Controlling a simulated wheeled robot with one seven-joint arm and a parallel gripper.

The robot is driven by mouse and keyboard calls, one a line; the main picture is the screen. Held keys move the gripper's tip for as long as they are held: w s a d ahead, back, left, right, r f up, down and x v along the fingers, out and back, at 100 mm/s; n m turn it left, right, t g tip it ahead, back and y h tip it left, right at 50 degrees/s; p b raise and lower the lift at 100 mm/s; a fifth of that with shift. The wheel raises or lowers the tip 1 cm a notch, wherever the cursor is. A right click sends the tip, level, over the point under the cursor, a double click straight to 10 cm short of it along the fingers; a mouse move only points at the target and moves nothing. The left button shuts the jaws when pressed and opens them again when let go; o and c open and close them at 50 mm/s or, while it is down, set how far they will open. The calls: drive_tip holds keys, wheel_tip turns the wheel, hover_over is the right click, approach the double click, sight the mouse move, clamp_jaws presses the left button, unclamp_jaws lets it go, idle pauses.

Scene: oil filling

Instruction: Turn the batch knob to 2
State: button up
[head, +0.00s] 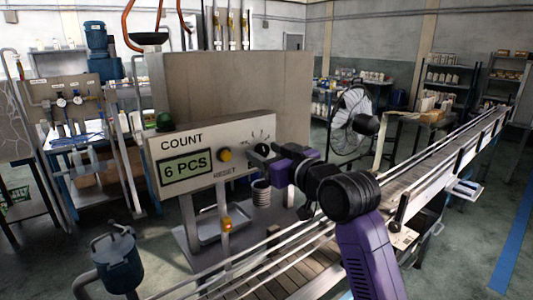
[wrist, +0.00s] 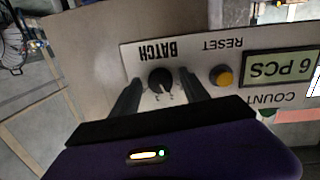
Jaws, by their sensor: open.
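The batch knob (wrist: 161,79) is a round black dial on the pale counter panel (wrist: 215,60), under the label BATCH, which appears upside down in the wrist view. Small scale marks show beside the knob; I cannot read its setting. My gripper (wrist: 158,76) is open, with one dark finger on each side of the knob. I cannot tell whether the fingers touch it. In the head view the knob (head: 262,149) is partly covered by my gripper (head: 272,160), which reaches in from the right.
A yellow reset button (head: 225,155) sits left of the knob on the panel. The display (head: 185,169) reads 6 PCS. A green dome (head: 164,121) tops the panel. The conveyor (head: 420,178) runs below and right of my arm. A blue pump-like vessel (head: 118,262) stands front left.

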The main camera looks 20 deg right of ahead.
drive_tip(key=b+v, duration=0.2)
drive_tip(key=v, duration=0.5)
drive_tip(key=shift+s, duration=0.4)
drive_tip(key=shift+d, duration=0.15)
